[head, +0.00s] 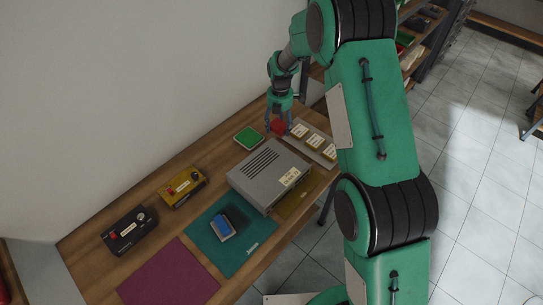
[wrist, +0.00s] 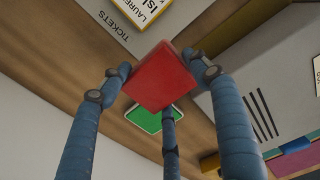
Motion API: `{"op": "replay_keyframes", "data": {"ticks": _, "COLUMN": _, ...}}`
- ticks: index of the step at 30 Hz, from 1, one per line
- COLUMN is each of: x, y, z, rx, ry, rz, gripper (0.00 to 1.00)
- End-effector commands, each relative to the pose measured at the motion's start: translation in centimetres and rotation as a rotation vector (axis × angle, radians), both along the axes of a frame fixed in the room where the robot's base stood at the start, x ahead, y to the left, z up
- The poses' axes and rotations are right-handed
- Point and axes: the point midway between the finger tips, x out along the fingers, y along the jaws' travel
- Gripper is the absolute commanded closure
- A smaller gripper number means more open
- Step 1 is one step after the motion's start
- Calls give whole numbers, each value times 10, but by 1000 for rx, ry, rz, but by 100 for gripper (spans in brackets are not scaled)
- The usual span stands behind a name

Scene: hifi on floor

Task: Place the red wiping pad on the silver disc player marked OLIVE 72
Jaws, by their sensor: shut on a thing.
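The red wiping pad (head: 278,127) is held in my gripper (head: 279,120) at the far end of the table, between the green square and the grey ticket board. In the wrist view the red pad (wrist: 162,76) sits between the blue fingers of my gripper (wrist: 158,84) and partly covers the green square. The silver disc player (head: 262,168) stands mid-table, nearer than the pad, with vent slots on top and a pale label too small to read. The player's slotted top (wrist: 268,85) also shows at the right of the wrist view. The pad is apart from it.
A green square (head: 248,137) lies behind the player, and a grey ticket board (head: 318,142) lies to its right. A teal mat (head: 205,240) bears a blue block (head: 222,226). Yellow (head: 182,187) and black (head: 129,231) boxes stand left; a maroon mat (head: 168,275) lies in front.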

Motion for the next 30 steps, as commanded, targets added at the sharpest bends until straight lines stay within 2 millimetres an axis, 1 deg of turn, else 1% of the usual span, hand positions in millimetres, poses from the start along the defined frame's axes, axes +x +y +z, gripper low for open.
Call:
{"op": "replay_keyframes", "data": {"ticks": 1, "x": 1, "y": 0, "z": 9, "rx": 1, "ry": -4, "rz": 0, "gripper": 64}}
{"op": "replay_keyframes", "data": {"ticks": 5, "x": 1, "y": 0, "z": 33, "rx": 1, "ry": -4, "rz": 0, "gripper": 64}}
{"op": "replay_keyframes", "data": {"ticks": 17, "x": 1, "y": 0, "z": 122, "rx": 1, "ry": -5, "rz": 0, "gripper": 64}}
{"op": "replay_keyframes", "data": {"ticks": 26, "x": -39, "y": 8, "z": 124, "rx": 0, "ry": 0, "rz": 0, "gripper": 64}}
{"op": "replay_keyframes", "data": {"ticks": 30, "x": -65, "y": 12, "z": 126, "rx": 0, "ry": 0, "rz": 1, "gripper": 64}}
